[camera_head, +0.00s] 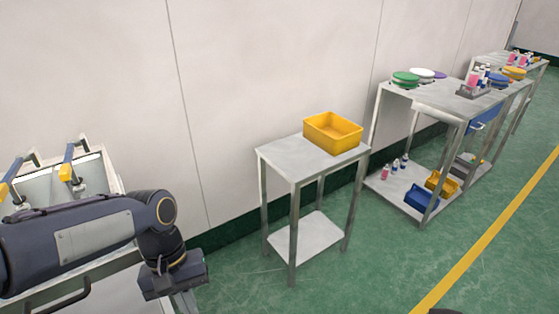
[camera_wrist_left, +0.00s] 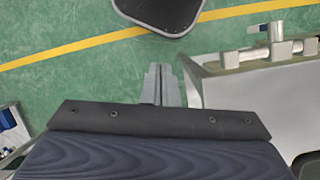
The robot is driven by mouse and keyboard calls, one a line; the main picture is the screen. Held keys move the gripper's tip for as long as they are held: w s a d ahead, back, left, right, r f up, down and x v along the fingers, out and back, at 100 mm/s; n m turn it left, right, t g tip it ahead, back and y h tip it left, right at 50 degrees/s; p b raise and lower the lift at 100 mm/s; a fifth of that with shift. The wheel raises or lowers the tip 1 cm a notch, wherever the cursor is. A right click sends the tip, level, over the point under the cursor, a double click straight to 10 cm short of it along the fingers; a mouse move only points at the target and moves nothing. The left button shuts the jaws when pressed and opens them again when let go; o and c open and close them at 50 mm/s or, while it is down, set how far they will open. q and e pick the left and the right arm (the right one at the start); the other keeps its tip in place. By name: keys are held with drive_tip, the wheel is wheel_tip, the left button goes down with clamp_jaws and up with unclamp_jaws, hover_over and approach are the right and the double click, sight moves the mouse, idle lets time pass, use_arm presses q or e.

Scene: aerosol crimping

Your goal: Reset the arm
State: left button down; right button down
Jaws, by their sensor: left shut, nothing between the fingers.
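My left arm comes in from the left in the head view and bends down at its wrist. The left gripper's dark body shows at the lower left of that view, beside the machine; its fingers are not visible there. In the left wrist view the left gripper (camera_wrist_left: 161,85) points down past the floor. Its two grey fingers are together with nothing between them. My right gripper is not visible.
A metal machine (camera_head: 105,190) with blue and yellow handles stands at the left. A yellow bin (camera_head: 333,133) sits on a small steel table (camera_head: 290,157). A longer steel bench (camera_head: 440,95) with cans and coloured lids stands at the right. Green floor is open in front.

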use_arm(q)
drive_tip(key=s+a+r+m+t+h+p, duration=0.1)
drive_tip(key=s+a+r+t+p, duration=0.2)
drive_tip(key=s+r+t, duration=0.4)
drive_tip(key=shift+a+r+m+t+h+p, duration=0.2)
drive_tip(key=shift+a+m+t+h+p, duration=0.15)
drive_tip(key=shift+t, duration=0.55)
